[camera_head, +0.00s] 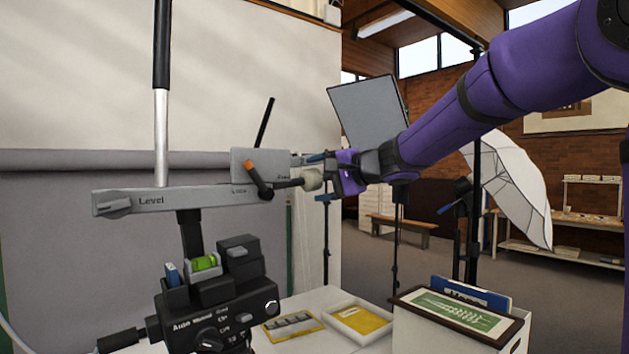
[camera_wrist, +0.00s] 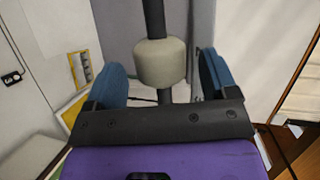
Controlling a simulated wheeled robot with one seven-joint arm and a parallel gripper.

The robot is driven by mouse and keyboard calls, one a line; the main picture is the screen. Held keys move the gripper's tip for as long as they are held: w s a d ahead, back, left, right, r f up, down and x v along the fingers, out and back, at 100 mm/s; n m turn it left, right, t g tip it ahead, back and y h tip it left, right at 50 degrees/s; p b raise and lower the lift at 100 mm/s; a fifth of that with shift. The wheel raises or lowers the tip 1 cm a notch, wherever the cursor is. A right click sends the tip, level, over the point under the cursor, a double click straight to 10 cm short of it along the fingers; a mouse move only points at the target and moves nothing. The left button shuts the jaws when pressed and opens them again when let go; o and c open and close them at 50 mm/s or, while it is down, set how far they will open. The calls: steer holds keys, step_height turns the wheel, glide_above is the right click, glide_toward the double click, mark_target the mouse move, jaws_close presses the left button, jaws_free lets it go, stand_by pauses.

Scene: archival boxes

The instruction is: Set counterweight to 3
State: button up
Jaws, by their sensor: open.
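The counterweight (camera_head: 312,179) is a beige rounded cylinder on a dark rod at the right end of the grey metal arm (camera_head: 170,197) of the device. In the wrist view the counterweight (camera_wrist: 158,62) sits between my two blue fingers, with a visible gap on each side. My gripper (camera_head: 324,178) comes from the right, open around the counterweight; it also shows in the wrist view (camera_wrist: 162,77). An orange-tipped black lever (camera_head: 258,180) sits just left of the counterweight, by a "Lock"-like label. No scale number is legible.
Below stands a black control unit (camera_head: 215,300) with a green level vial (camera_head: 204,264). A white table (camera_head: 310,300) holds a yellow-framed strip (camera_head: 292,326), a tray with a yellow item (camera_head: 361,320) and a white box (camera_head: 450,335) of framed pictures. A light stand (camera_head: 472,220) and umbrella (camera_head: 512,190) stand to the right.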

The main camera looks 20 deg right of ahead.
steer(key=shift+x, duration=0.85)
steer(key=shift+a, duration=0.1)
steer(key=c, duration=1.3)
steer(key=shift+o, duration=0.2)
steer(key=w+d, duration=0.2)
steer(key=d, duration=0.5)
steer(key=shift+r, duration=0.35)
steer(key=shift+w, duration=0.1)
steer(key=o, duration=1.3)
steer(key=shift+c, duration=0.2)
steer(key=v, duration=1.1)
steer(key=shift+w, duration=0.1)
